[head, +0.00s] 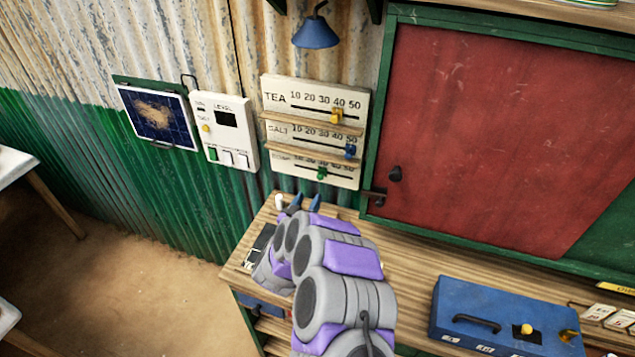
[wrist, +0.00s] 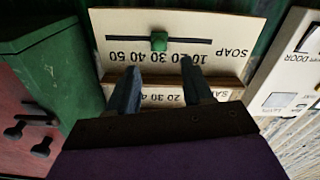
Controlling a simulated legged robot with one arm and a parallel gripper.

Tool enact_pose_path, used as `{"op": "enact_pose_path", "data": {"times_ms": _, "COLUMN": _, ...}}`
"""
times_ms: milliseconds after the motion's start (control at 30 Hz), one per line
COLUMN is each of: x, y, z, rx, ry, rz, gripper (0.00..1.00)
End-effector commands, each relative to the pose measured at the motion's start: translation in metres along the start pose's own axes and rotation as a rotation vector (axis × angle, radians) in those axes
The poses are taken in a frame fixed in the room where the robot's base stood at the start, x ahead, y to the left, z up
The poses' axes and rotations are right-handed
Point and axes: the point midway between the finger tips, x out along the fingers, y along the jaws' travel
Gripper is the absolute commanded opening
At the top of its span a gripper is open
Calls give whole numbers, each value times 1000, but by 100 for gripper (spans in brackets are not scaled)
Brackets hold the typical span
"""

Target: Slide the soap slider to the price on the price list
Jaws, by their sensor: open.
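The soap slider (head: 321,173) is a green knob on the lowest row of the white slider board (head: 285,88) on the wall. In the wrist view the soap slider (wrist: 159,41) shows upside down, near the 30 mark of the SOAP scale. My gripper (head: 306,203) is open and empty, just below the board in the head view. In the wrist view its two fingers (wrist: 159,66) point at the soap row, one to each side of the knob's line and apart from it. I cannot make out a readable price list.
A yellow tea slider (head: 336,116) and a blue salt slider (head: 350,152) sit on the rows above, with wooden ledges between. A LEVEL panel (head: 224,130) hangs left. A red board (head: 500,130) with a dark latch is right. A blue box (head: 500,318) stands on the counter.

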Motion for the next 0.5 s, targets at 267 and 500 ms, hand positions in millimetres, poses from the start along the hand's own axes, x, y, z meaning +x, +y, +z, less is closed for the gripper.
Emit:
{"op": "enact_pose_path", "data": {"times_ms": 267, "x": 46, "y": 0, "z": 1, "rx": -2, "ry": 4, "rz": 4, "gripper": 50}}
{"op": "enact_pose_path", "data": {"times_ms": 500, "x": 76, "y": 0, "z": 1, "rx": -1, "ry": 2, "rz": 2, "gripper": 50}}
